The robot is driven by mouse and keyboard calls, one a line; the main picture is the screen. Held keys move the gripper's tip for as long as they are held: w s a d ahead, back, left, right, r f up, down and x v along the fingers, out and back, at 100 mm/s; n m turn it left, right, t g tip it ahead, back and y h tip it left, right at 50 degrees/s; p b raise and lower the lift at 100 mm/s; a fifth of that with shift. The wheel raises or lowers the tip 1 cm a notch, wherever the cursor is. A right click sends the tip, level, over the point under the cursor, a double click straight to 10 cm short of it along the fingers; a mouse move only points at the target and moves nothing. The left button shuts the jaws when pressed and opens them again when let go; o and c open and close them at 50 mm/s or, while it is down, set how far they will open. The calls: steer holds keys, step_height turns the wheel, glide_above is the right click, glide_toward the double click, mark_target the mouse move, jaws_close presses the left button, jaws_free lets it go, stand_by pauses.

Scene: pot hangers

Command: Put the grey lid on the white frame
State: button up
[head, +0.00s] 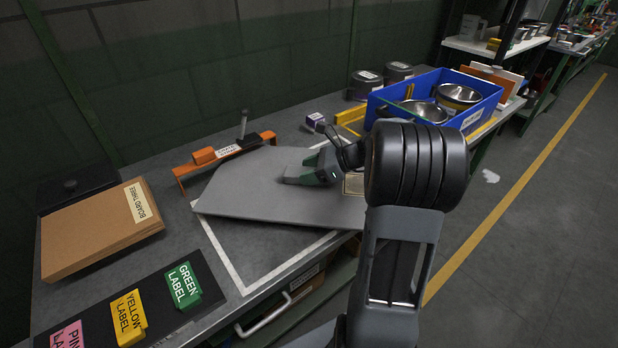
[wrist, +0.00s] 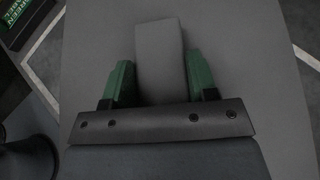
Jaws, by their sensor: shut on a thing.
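The grey lid (head: 255,190) is a broad flat panel over the workbench. It also fills most of the wrist view (wrist: 245,60). My gripper (head: 308,172) is shut on the lid's grey block handle (wrist: 160,50), with a green finger on each side. The white frame (head: 222,256) is a white outline on the bench top. The lid sits askew to the outline. I cannot tell whether it touches the bench.
An orange rack (head: 222,153) stands close behind the lid. A blue bin (head: 475,110) with metal pots is at right, near a purple-and-white box (head: 315,122). Brown boards (head: 95,235) and a black label strip (head: 135,312) lie at left. The bench's front edge is near.

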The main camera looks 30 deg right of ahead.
steer(key=shift+f, duration=1.05)
steer(key=o, duration=1.3)
steer(key=shift+f, duration=0.15)
